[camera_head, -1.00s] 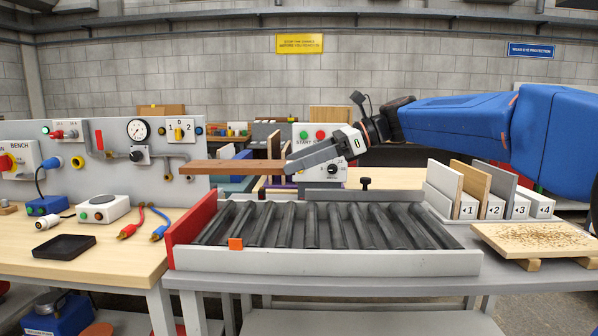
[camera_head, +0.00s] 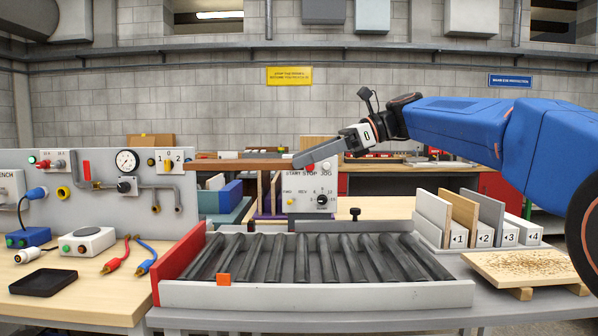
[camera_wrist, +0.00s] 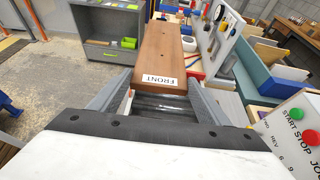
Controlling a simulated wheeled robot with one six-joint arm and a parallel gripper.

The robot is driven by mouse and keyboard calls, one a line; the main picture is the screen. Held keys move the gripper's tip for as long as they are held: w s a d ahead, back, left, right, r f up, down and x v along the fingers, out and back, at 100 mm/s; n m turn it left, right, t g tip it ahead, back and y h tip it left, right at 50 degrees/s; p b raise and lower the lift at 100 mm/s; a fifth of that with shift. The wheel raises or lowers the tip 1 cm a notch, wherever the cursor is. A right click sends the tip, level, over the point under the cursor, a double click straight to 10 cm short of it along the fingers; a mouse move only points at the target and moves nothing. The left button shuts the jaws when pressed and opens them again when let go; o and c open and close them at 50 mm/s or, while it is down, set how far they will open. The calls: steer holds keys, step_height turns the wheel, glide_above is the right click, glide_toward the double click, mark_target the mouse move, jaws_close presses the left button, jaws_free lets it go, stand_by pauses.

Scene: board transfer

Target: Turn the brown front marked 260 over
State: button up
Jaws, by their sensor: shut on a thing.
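My gripper (camera_head: 300,160) is shut on one end of a long brown front (camera_head: 238,163). The front is held in the air above the back left of the roller conveyor (camera_head: 320,296). It lies roughly level and is seen nearly edge-on in the head view, reaching out to the left. In the wrist view the front (camera_wrist: 162,50) stretches away from the fingers, with a white label reading FRONT (camera_wrist: 158,80) on the face toward the camera, near the gripped end. No 260 mark can be read.
Numbered slots (camera_head: 483,235) hold upright panels at right, beside a speckled board (camera_head: 530,267). A START/STOP control box (camera_head: 311,190) stands behind the conveyor. A gauge panel (camera_head: 115,185) stands left.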

steer(key=d+r+m, duration=0.1)
steer(key=r+m, duration=0.1)
steer(key=m, duration=1.6)
steer(key=d+r+m, duration=0.2)
steer(key=r+m, duration=0.1)
steer(key=m, duration=1.5)
steer(key=shift+r, duration=0.3)
steer(key=shift+d, duration=0.1)
stand_by(0.3)
